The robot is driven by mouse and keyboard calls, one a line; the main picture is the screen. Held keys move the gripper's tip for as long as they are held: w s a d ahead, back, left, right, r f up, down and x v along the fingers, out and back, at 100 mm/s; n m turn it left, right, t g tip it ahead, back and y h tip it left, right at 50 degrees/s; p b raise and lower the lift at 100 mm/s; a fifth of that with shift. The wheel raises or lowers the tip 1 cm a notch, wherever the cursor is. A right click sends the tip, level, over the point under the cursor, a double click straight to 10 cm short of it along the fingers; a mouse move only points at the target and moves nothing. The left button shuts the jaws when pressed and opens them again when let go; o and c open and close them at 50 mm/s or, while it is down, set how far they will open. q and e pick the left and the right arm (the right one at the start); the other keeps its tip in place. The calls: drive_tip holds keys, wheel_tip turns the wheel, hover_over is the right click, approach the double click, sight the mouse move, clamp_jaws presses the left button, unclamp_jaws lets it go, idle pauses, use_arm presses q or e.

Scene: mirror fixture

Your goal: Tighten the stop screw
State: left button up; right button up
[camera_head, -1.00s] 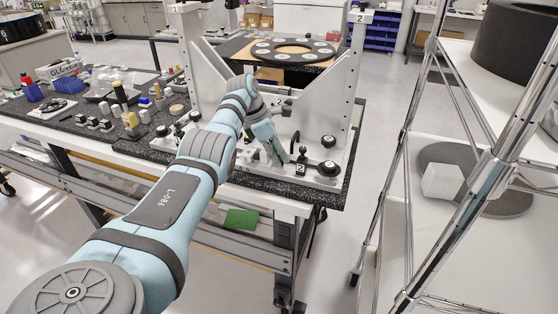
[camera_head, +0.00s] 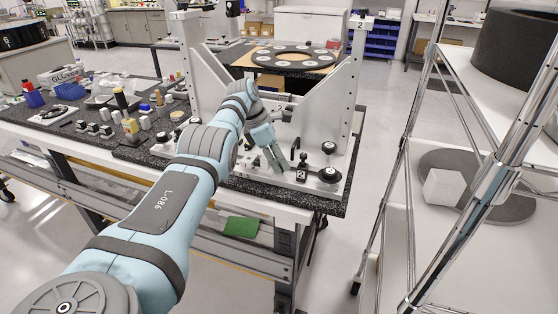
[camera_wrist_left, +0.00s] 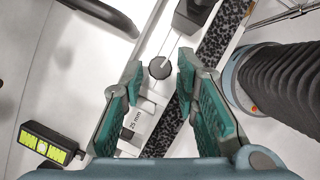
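The mirror fixture (camera_head: 345,110) is a pale upright frame on a table. In the wrist view a round dark knob (camera_wrist_left: 160,67), which looks like the stop screw, sits on a thin rod beyond my fingertips. A pale block marked 25 mm (camera_wrist_left: 134,120) lies nearer, between the fingers. My left gripper (camera_head: 277,160) reaches down at the fixture's front, left of a small black post (camera_head: 302,170). In the wrist view its teal-padded fingers (camera_wrist_left: 155,95) are apart, with nothing gripped. I cannot tell which head-view part is the screw. My right gripper is out of view.
Two black knobs (camera_head: 328,147) stand on the fixture base to the right. A small black device with a yellow-green screen (camera_wrist_left: 46,143) shows at the wrist view's lower left. Small parts and bottles crowd the table's left. A wire shelf (camera_head: 440,130) stands right, across a floor gap.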

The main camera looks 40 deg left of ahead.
use_arm(q)
drive_tip(key=v, duration=1.1)
drive_tip(key=shift+s+r, duration=0.15)
drive_tip(key=shift+r, duration=0.2)
drive_tip(key=shift+a, duration=0.15)
